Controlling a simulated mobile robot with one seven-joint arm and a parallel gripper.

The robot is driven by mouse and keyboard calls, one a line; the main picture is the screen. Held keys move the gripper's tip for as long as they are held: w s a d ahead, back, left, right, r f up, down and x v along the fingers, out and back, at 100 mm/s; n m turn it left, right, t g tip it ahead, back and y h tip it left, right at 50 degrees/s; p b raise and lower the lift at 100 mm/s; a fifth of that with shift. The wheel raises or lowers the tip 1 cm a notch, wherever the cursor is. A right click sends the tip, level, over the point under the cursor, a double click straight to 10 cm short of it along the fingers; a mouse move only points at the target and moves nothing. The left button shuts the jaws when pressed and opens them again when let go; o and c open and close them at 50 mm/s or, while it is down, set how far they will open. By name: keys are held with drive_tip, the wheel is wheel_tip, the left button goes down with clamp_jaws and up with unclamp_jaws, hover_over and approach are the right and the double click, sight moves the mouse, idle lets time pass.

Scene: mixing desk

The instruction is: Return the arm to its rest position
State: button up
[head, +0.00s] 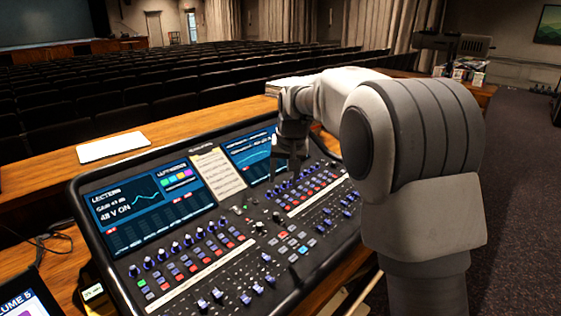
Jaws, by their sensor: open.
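My arm rises at the right of the head view and bends left over the mixing desk (160,262). My gripper (287,172) points down over the right part of the desk, in front of the right screen (250,152). Its fingers look dark and apart, with nothing seen between them. I cannot tell how high the fingertips are above the knobs. Part of the right screen is hidden behind the gripper. The left screen (150,205) is lit and reads "48 V ON".
The desk sits on a wooden counter (50,185). A white sheet or tablet (112,147) lies behind it. Another screen (28,298) stands at the lower left near cables. Rows of dark seats (150,90) lie beyond. A projector-like device (453,44) is at the back right. Carpet (520,190) is clear at right.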

drive_tip(key=s+d+r, duration=0.4)
drive_tip(key=s, duration=0.5)
drive_tip(key=s+d+r, duration=0.4)
drive_tip(key=s+r, duration=0.1)
drive_tip(key=s, duration=0.3)
drive_tip(key=s+d+f, duration=0.2)
drive_tip(key=s, duration=0.8)
drive_tip(key=s+d+f+t+h+p, duration=0.1)
drive_tip(key=s+f, duration=0.1)
drive_tip(key=s, duration=0.7)
drive_tip(key=shift+s+d+f+n, duration=0.3)
drive_tip(key=shift+s+d+f, duration=0.1)
